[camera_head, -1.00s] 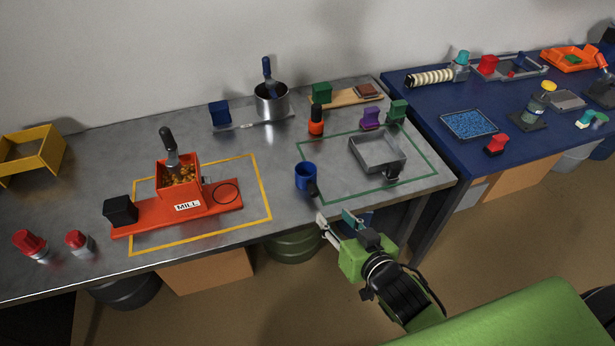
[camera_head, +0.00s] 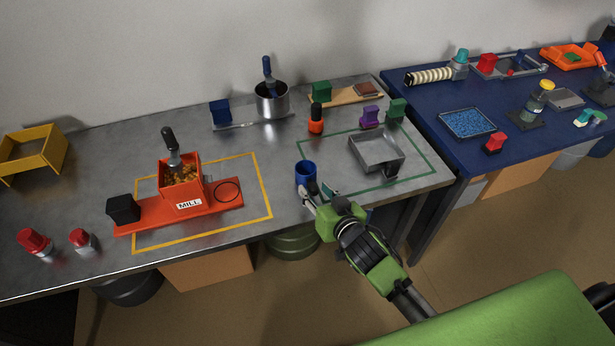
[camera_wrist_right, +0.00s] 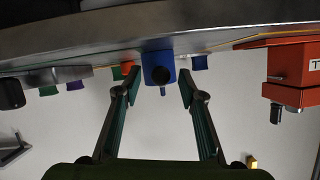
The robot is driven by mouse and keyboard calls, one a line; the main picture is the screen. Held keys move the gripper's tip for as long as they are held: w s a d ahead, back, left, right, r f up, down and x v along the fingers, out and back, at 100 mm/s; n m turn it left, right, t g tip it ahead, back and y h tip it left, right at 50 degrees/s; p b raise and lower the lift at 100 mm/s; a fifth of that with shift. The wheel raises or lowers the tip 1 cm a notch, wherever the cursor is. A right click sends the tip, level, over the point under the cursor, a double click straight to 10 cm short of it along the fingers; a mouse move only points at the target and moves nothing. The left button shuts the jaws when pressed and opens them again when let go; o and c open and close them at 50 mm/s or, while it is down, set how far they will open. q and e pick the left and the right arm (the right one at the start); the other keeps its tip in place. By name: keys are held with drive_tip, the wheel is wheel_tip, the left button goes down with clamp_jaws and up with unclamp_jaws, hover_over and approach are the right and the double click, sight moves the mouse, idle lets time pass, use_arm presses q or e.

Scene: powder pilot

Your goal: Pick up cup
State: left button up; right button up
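The blue cup (camera_head: 305,171) stands upright on the grey table, left of the green outlined area. Its dark handle (camera_head: 313,187) points toward my right gripper. My right gripper (camera_head: 317,191) is open at the table's front edge, with its fingertips close to the handle side of the cup. In the right wrist view, which looks upside down, the cup (camera_wrist_right: 158,62) shows between the two spread fingertips (camera_wrist_right: 160,75). I cannot tell whether a finger touches it. My left gripper is not in view.
A metal tray (camera_head: 391,163) sits right of the cup. An orange-and-black bottle (camera_head: 316,121) stands behind it. The red mill (camera_head: 178,206) is to the left. The table between mill and cup is clear. A blue table (camera_head: 430,108) stands at right.

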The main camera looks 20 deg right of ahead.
sight(309, 181)
drive_tip(key=shift+x, duration=1.35)
drive_tip(key=shift+c, duration=0.3)
clamp_jaws()
